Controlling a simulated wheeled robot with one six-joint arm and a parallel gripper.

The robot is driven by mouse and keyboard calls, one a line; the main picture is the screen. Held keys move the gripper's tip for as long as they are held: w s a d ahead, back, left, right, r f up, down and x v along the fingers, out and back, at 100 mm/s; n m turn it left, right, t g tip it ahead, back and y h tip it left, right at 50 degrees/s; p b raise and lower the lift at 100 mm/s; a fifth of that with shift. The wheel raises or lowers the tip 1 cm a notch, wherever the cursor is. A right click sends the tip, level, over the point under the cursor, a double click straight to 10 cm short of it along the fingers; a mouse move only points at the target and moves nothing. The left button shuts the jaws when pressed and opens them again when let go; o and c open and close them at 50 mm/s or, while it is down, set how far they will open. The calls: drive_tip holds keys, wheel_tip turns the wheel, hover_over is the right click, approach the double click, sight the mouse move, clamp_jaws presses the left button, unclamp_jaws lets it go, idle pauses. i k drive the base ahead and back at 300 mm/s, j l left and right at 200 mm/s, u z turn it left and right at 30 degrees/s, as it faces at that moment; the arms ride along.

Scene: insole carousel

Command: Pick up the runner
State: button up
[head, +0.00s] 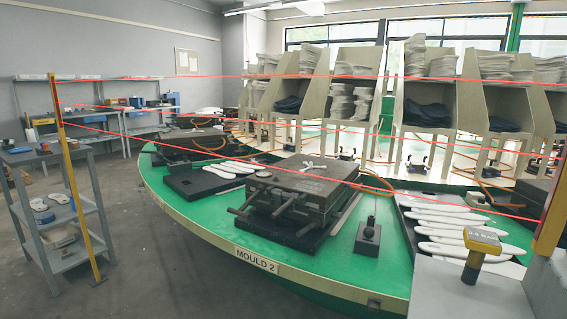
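A small white branched piece (313,166), which looks like the runner, lies on top of the closed dark mould (270,186). The mould stands on the green round table (215,219) behind the label "MOULD 2". Its exact shape is too small to tell. My gripper is not in view, so I cannot see its fingers or whether it holds anything.
Red beams (240,132) cross in front of the table between yellow posts (78,190). White insoles lie on a dark tray (425,205) at the right. A grey trolley (62,225) stands left; the floor between is clear.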

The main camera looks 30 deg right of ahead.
sight(310, 165)
drive_tip(key=i+j, duration=0.1)
drive_tip(key=i, duration=0.4)
drive_tip(key=i+j+z, duration=0.1)
drive_tip(key=i, duration=0.35)
drive_tip(key=i+j, duration=0.1)
drive_tip(key=i, duration=0.4)
drive_tip(key=i+l, duration=0.2)
drive_tip(key=l, duration=0.25)
drive_tip(key=i+l, duration=0.25)
drive_tip(key=l, duration=0.15)
drive_tip(key=i+l, duration=0.2)
drive_tip(key=l, duration=0.25)
drive_tip(key=k+l, duration=0.2)
drive_tip(key=l, duration=0.2)
drive_tip(key=j+z, duration=0.05)
